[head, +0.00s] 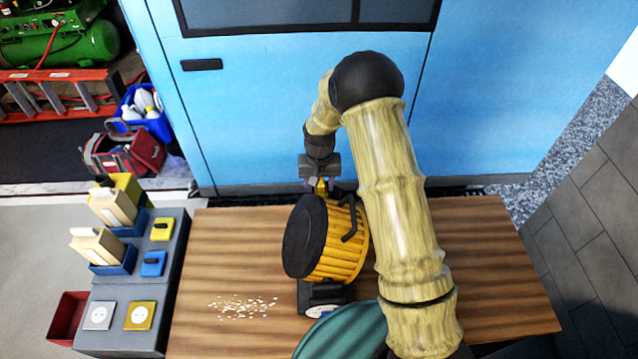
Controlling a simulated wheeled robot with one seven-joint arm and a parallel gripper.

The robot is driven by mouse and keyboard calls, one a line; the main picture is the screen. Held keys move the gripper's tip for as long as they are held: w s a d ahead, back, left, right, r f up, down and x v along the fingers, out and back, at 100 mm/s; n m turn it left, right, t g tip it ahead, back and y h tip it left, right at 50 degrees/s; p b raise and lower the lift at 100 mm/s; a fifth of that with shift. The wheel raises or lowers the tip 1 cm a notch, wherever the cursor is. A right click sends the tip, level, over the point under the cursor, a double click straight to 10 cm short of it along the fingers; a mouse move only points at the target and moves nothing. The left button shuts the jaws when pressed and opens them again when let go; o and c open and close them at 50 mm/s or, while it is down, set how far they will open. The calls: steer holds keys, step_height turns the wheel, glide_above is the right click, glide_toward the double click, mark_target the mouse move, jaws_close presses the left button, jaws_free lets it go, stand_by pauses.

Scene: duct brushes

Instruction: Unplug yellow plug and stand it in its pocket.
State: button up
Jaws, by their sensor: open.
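My gripper (320,186) points down at the back edge of a yellow ribbed drum (337,240) with a black round face. The jaws are open, and a small yellow piece shows between or just behind them; I cannot tell whether it is the yellow plug or part of the drum. On the grey stand at left are a yellow block with a black top (162,229) and a similar blue block (153,264). In front are a yellow plate with a white round face (139,315) and a grey one (98,316). Which is the plug's pocket is unclear.
The grey stand (120,343) also carries blue holders (115,262) with beige blocks. Pale crumbs (242,307) lie on the wooden table (215,250). My arm crosses the table's right half. A blue cabinet (290,100) stands close behind. The table left of the drum is mostly clear.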

steer(key=shift+s+d+f, duration=0.25)
steer(key=shift+d+f, duration=0.05)
steer(key=shift+d, duration=0.15)
steer(key=shift+w+r, duration=0.1)
steer(key=shift+r, duration=0.1)
step_height(320, 180, up, 18)
steer(key=b, duration=0.2)
steer(key=shift+a+f, duration=0.2)
steer(key=shift+a, duration=0.15)
steer(key=shift+w, duration=0.1)
step_height(320, 180, up, 5)
steer(key=p, duration=0.4)
steer(key=shift+p, duration=0.35)
